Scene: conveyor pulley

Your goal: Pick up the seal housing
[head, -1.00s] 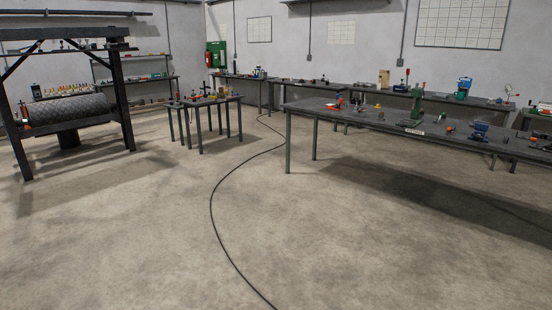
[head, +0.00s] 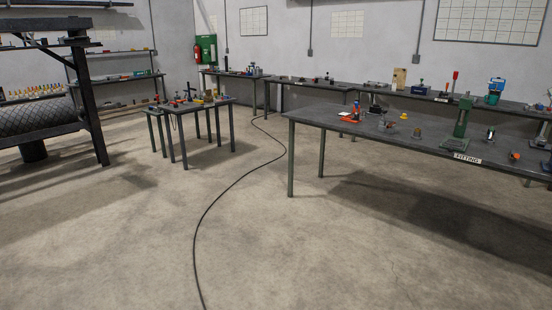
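I cannot tell which of the small parts is the seal housing; they are too small and far away. Several small parts stand on the long fitting bench (head: 340,119) at the right, among them a brownish-grey part (head: 417,133), a metal part (head: 389,126) and a yellow part (head: 404,116). More small parts lie on the small table (head: 217,103) left of the middle. Neither of my grippers is in view.
A black cable (head: 222,196) runs across the open concrete floor (head: 110,240). A dark frame with a ribbed roller (head: 40,118) stands at the left. A green press (head: 462,118) stands on the fitting bench. Back-wall benches (head: 300,83) carry tools.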

